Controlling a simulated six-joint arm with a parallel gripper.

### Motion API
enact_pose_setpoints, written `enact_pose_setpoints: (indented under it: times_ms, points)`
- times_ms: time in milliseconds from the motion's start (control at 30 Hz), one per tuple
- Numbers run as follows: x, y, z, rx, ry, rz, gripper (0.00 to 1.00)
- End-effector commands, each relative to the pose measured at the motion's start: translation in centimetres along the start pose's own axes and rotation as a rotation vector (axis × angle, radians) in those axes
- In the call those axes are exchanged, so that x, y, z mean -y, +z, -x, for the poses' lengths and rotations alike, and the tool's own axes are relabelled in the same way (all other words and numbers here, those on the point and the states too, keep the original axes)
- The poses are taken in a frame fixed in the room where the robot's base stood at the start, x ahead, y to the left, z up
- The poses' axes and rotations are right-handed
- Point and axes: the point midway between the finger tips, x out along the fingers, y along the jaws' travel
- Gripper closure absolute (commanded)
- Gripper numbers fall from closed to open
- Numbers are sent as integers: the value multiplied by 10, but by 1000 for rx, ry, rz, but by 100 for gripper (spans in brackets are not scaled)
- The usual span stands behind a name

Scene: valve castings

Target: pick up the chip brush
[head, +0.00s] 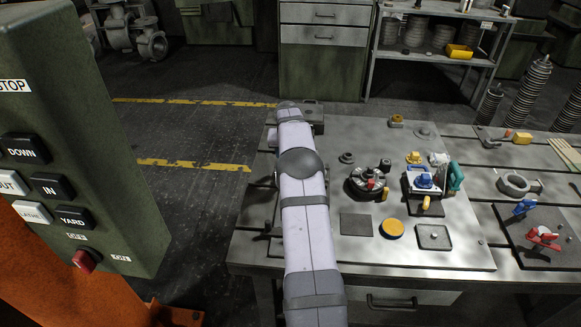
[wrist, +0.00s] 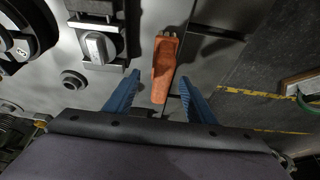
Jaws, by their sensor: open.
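A long, tapered orange-red thing (wrist: 165,62), which I take to be the chip brush, shows in the wrist view. It lies near the edge of the grey tabletop, wider at the top of the picture end; I cannot make out bristles. My gripper (wrist: 159,77) is open, its two blue fingers on either side of the brush's line, with visible gaps to both. I cannot tell how high the fingers are above it. In the head view my own arm covers this spot, and neither the brush nor the fingers can be made out.
In the wrist view a grey clamp-like block (wrist: 98,45) and a small dark ring (wrist: 73,79) are left of the brush. In the head view a round dark fixture (head: 366,184), a yellow-topped disc (head: 392,229) and a small tray (head: 434,237) stand right of my arm.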

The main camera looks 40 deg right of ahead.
Motion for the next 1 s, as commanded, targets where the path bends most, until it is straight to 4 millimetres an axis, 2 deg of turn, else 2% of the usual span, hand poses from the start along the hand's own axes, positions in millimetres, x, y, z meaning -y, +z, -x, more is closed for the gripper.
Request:
enact_pose_setpoints:
  times_ms: [400,833,867,1000]
  points:
    - [2,4,-39,1,0,0,50]
    - [2,3,-46,0,0,0,50]
    - [2,3,-46,0,0,0,52]
    - [2,3,-46,0,0,1,86]
